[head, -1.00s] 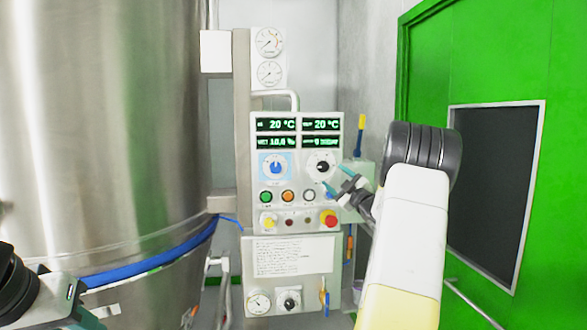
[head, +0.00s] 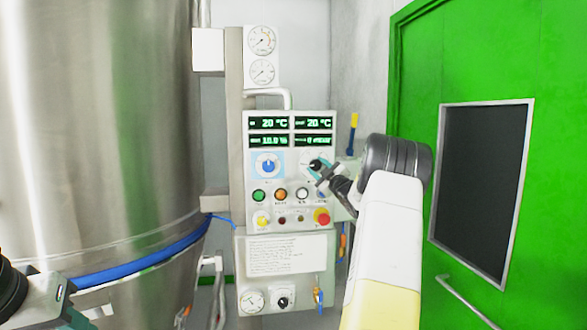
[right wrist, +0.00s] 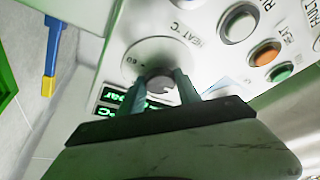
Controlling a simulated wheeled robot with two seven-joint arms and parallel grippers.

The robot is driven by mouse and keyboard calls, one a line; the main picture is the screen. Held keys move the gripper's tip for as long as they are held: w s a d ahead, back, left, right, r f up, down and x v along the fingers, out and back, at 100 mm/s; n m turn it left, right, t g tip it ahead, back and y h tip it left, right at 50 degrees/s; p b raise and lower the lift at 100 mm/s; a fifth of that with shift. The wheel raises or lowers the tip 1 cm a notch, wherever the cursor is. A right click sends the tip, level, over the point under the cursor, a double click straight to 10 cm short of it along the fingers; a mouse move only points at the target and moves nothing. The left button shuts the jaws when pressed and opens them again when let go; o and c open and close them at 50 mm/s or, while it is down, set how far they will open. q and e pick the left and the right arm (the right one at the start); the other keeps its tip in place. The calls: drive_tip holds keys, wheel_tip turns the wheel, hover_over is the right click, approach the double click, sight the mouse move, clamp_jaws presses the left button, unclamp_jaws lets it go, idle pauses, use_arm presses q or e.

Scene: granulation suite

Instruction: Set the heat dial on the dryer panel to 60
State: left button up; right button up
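The dryer panel (head: 240,180) stands ahead. Its heat dial (head: 315,164), a dark knob on a white round plate, is partly covered by my right gripper (head: 320,172) in the head view. In the right wrist view the heat dial (right wrist: 160,84) lies between the two fingertips of my right gripper (right wrist: 162,80), under the label HEAT °C. The fingers are apart, one on each side of the knob; I cannot tell whether they touch it. The knob's pointer is hard to read. My left gripper (head: 78,318) shows only in part at the bottom left.
A blue dial (head: 267,165) sits left of the heat dial, with lit displays (head: 290,132) above. Buttons and a red stop knob (head: 321,216) lie close below. A steel vessel (head: 110,130) fills the left. A green door (head: 490,60) is at the right.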

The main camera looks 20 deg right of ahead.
clamp_jaws()
